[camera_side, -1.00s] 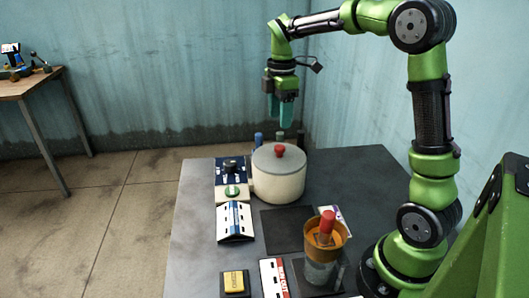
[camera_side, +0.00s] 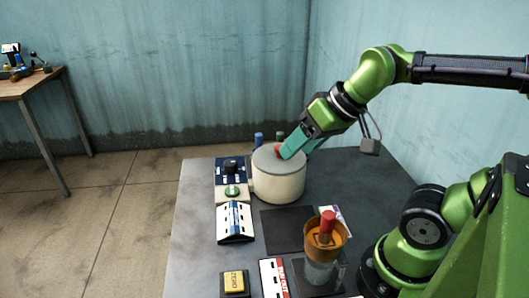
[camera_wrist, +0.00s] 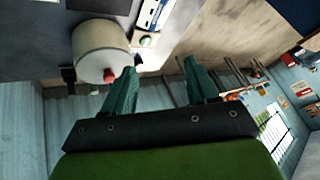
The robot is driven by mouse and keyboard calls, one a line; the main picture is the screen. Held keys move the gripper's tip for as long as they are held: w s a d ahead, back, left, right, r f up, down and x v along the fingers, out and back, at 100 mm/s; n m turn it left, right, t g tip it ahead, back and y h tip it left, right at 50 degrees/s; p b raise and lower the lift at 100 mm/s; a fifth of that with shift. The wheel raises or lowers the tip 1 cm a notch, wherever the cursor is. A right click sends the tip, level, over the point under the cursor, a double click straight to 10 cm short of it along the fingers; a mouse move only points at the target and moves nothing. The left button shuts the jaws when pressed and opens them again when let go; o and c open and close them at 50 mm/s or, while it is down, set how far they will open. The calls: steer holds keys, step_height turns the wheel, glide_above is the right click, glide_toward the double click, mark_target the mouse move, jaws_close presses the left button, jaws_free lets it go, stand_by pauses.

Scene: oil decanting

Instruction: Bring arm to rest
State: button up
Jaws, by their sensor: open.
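My gripper (camera_side: 298,146) has teal fingers and is tilted down to the left, in front of or near the red knob of the cream pot's lid in the side view. The wrist view shows the two fingers (camera_wrist: 160,75) spread apart with nothing between them. The cream pot (camera_side: 278,184) stands on the dark table (camera_side: 200,262) with its grey lid on. It also shows in the wrist view (camera_wrist: 99,45), with its red knob (camera_wrist: 110,76) beside the left finger. I cannot tell whether a finger touches the knob.
An orange-rimmed container (camera_side: 341,243) holding a red-handled item stands at the table's front right. A dark flat pad (camera_side: 288,228), a blue-and-white box (camera_side: 235,222), a control panel (camera_side: 231,172) and a yellow button (camera_side: 235,282) lie nearby. A wooden table (camera_side: 30,83) stands far left.

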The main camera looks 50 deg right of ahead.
steer(key=shift+s+a+f+m, duration=0.3)
steer(key=shift+s+f+m, duration=0.1)
steer(key=shift+s+m, duration=0.2)
steer(key=shift+w, duration=0.1)
stand_by(0.9)
